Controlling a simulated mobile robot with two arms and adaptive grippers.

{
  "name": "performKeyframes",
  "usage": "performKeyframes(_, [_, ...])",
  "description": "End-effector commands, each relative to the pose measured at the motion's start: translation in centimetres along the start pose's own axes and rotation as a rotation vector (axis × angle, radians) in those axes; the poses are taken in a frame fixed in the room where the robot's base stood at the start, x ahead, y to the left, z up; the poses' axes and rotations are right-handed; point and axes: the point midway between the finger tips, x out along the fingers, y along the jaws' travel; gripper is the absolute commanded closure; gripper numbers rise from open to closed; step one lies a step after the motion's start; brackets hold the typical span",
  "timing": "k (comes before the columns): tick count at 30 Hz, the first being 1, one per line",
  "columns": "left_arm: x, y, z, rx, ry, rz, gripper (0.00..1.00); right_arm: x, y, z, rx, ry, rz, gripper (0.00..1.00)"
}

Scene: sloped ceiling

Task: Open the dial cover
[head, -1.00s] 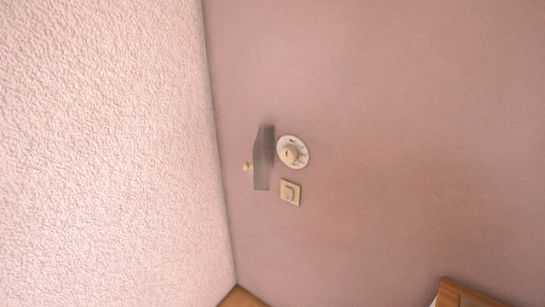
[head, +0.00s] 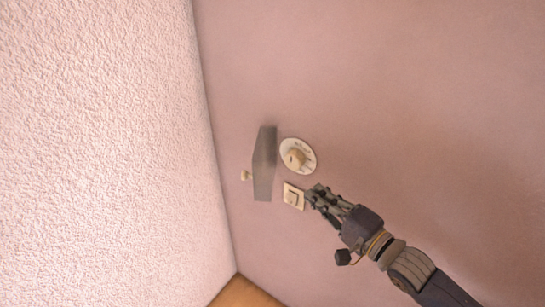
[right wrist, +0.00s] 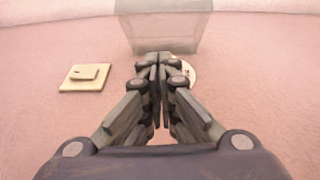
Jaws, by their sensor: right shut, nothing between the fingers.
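The dial cover (head: 264,160) is a grey, see-through panel with a small cream knob (head: 246,175) on its left side. It stands just left of the round white dial (head: 297,156), whose face shows uncovered in the head view. In the right wrist view the cover (right wrist: 165,28) is at top centre, beyond my fingers, and the dial (right wrist: 190,72) is partly hidden by them. My right gripper (head: 312,193) is shut and empty, below and right of the dial. In the right wrist view its fingertips (right wrist: 160,62) are together, apart from the cover. My left gripper is not in view.
A square cream switch (head: 293,196) is on the pink wall below the dial, close to my right fingertips. A rough pale surface (head: 100,150) fills the left side. A wooden surface (head: 245,293) shows at the bottom. The wall to the right is bare.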

Motion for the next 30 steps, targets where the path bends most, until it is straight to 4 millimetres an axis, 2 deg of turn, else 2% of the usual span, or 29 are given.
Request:
performKeyframes(5, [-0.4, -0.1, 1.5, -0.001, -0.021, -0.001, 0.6, 0.9, -1.1, 0.3, 0.037, -0.015, -0.022, 1.0])
performKeyframes(8, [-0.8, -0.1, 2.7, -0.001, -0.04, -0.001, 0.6, 2.4, -1.3, 0.3, 0.034, -0.015, -0.023, 1.0])
performKeyframes(12, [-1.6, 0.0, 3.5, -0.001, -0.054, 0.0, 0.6, 5.3, -1.4, 0.3, 0.033, -0.014, -0.021, 1.0])
performKeyframes(19, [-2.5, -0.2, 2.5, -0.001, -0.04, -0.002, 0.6, 10.2, -1.4, 0.4, 0.034, -0.014, -0.02, 1.0])
performKeyframes(25, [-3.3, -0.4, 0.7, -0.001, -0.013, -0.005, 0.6, 12.0, -1.3, 2.5, 0.036, -0.014, -0.018, 1.0])
performKeyframes(30, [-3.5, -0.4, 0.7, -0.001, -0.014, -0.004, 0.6, 12.7, -1.2, 3.2, 0.033, -0.014, -0.017, 1.0])
